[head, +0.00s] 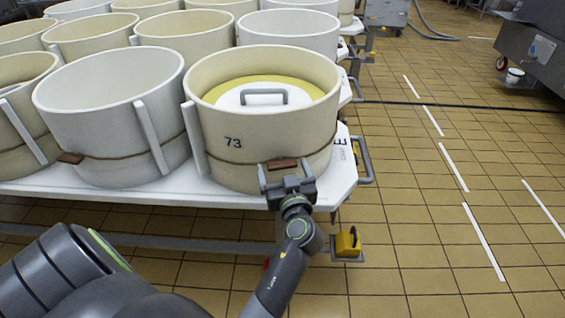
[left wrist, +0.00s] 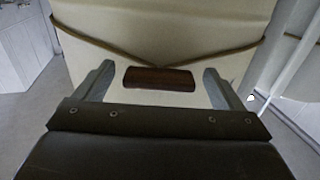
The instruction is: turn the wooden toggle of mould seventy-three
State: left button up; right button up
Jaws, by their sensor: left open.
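Mould seventy-three (head: 228,158) is a cream round mould with "73" on its wall, at the right front corner of the white cart. Its wooden toggle (head: 283,164) is a small brown bar on the cord around the mould. In the left wrist view the toggle (left wrist: 159,79) lies level against the mould wall (left wrist: 165,40), where two cord ends slope down to it. My left gripper (head: 287,177) is open just in front of the toggle, one finger to each side of it in the wrist view (left wrist: 165,85). Whether the fingers touch anything is unclear. My right gripper is not in view.
Several similar moulds stand close by; the left neighbour (head: 110,130) has its own toggle (head: 70,158). A lid with a grey handle (head: 264,95) sits inside mould seventy-three. The cart edge (head: 180,198) runs below. Tiled floor (head: 430,200) at right is mostly free.

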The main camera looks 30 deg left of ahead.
pick_arm(q)
jog(key=shift+c, duration=0.3)
jog(key=c, duration=0.9)
